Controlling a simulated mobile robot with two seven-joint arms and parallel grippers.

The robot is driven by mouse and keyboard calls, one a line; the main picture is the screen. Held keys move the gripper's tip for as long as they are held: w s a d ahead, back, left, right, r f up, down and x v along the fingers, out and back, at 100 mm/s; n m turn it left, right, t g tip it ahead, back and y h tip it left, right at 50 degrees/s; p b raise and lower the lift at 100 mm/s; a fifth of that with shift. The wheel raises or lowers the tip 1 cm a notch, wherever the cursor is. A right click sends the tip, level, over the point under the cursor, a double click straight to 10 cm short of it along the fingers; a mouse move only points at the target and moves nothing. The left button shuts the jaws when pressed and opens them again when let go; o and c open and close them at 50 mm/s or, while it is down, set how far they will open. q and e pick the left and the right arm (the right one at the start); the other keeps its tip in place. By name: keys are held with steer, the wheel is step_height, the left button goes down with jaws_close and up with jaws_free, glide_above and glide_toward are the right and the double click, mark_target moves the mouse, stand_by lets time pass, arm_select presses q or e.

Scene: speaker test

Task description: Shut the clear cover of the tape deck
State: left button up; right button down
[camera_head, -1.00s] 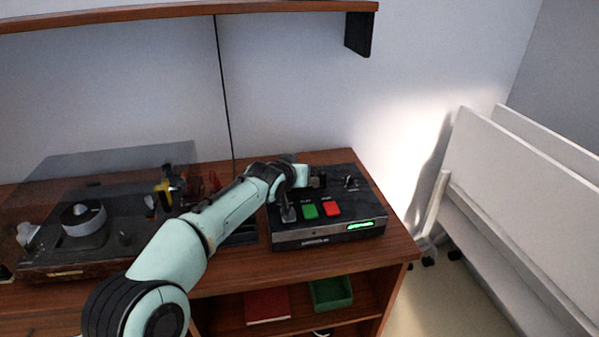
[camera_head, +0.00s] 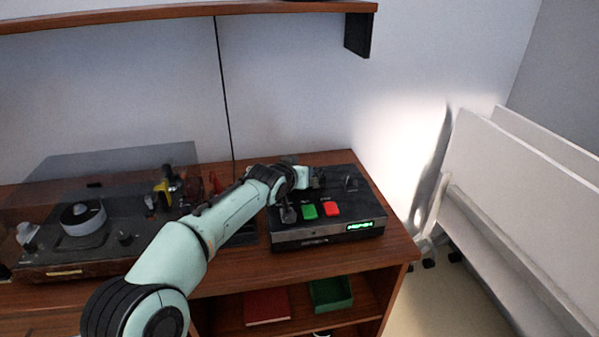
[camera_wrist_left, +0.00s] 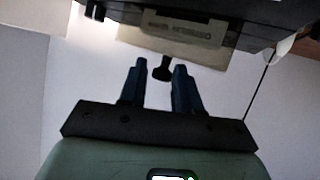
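The black tape deck (camera_head: 300,236) on the wooden cabinet has a green button, a red button and a lit green display. My left gripper (camera_head: 318,179) is above the deck's rear part, small and partly hidden by my own wrist. In the left wrist view the gripper (camera_wrist_left: 160,78) is open, its two dark fingers apart. A small dark T-shaped piece (camera_wrist_left: 162,71) shows between or just beyond the fingertips; I cannot tell whether they touch it. A pale, see-through-looking panel with lettering (camera_wrist_left: 175,30), possibly the clear cover, lies beyond it. My right gripper is not in view.
A turntable-like unit (camera_head: 60,272) with a smoky transparent lid (camera_head: 110,163) stands at the left. A shelf (camera_head: 180,11) runs above. Red (camera_head: 267,306) and green (camera_head: 331,293) items lie in the cabinet. White panels (camera_head: 520,190) stand at the right.

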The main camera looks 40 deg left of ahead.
arm_select(q)
steer(key=shift+s+f+g, duration=0.15)
steer(key=shift+f+g, duration=0.15)
steer(key=shift+f, duration=0.45)
steer(key=shift+s+d+r, duration=0.1)
steer(key=shift+s+r, duration=0.1)
steer(key=shift+s, duration=0.05)
steer(key=v, duration=1.3)
steer(key=shift+r, duration=0.4)
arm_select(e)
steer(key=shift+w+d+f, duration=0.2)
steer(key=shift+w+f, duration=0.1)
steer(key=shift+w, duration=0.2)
arm_select(q)
steer(key=shift+w, duration=0.15)
